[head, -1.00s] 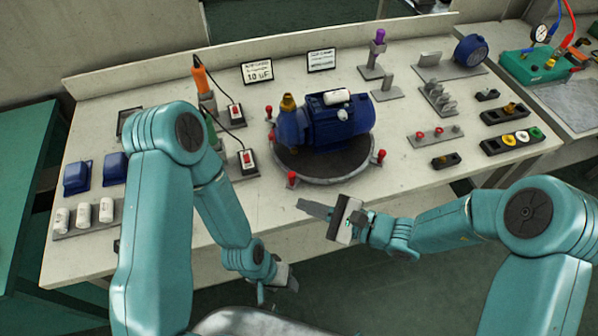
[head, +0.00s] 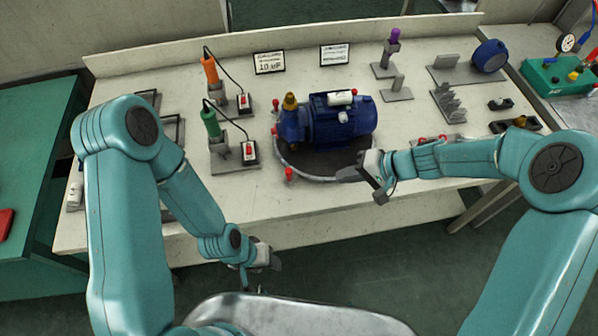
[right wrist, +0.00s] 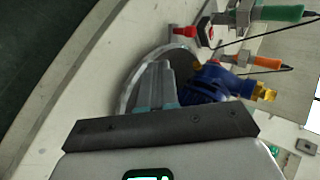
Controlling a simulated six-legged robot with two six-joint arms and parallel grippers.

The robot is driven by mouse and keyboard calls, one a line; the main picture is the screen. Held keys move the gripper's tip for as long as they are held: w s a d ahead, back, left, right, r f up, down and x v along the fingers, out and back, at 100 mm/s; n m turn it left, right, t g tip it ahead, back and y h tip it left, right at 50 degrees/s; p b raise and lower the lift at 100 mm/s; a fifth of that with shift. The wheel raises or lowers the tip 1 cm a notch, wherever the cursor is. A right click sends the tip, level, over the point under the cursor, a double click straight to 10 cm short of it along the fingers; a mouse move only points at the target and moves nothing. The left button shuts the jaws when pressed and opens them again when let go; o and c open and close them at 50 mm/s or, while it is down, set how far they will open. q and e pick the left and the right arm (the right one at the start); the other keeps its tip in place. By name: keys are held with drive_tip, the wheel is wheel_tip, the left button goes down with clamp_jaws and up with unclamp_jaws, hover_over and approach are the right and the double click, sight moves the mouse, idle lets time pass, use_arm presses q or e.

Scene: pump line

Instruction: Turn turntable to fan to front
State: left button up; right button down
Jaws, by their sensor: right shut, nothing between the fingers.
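The round grey turntable (head: 310,170) sits on the bench with red-knobbed posts around its rim, one of them (head: 289,174) at the front left. The blue pump (head: 340,122) lies on it, its brass fitting to the left and its ribbed round end to the right. My right gripper (head: 350,175) is shut and empty at the turntable's front right edge; contact is unclear. In the right wrist view its fingers (right wrist: 158,82) overlap the turntable rim (right wrist: 125,95), with the blue pump (right wrist: 205,88) beyond. My left gripper (head: 262,263) hangs before the bench's front edge; its finger gap is unclear.
An orange-handled tool (head: 210,70) and a green-handled tool (head: 211,122) stand in holders left of the turntable, with red switches beside them. Small parts and a blue round part (head: 489,55) stand at the right. The bench front (head: 270,215) is clear.

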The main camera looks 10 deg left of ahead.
drive_tip(key=p, duration=0.2)
approach(292, 180)
wheel_tip(292, 180, down, 3)
drive_tip(key=shift+s+a+f, duration=0.1)
drive_tip(key=shift+a+f, duration=0.05)
drive_tip(key=a+p, duration=0.1)
drive_tip(key=a, duration=0.2)
drive_tip(key=shift+w+a+f+p, duration=0.15)
drive_tip(key=shift+w+a+p, duration=0.1)
drive_tip(key=shift+w+p, duration=0.1)
drive_tip(key=shift+a+f, duration=0.1)
drive_tip(key=shift+a, duration=0.3)
drive_tip(key=shift+w, duration=0.1)
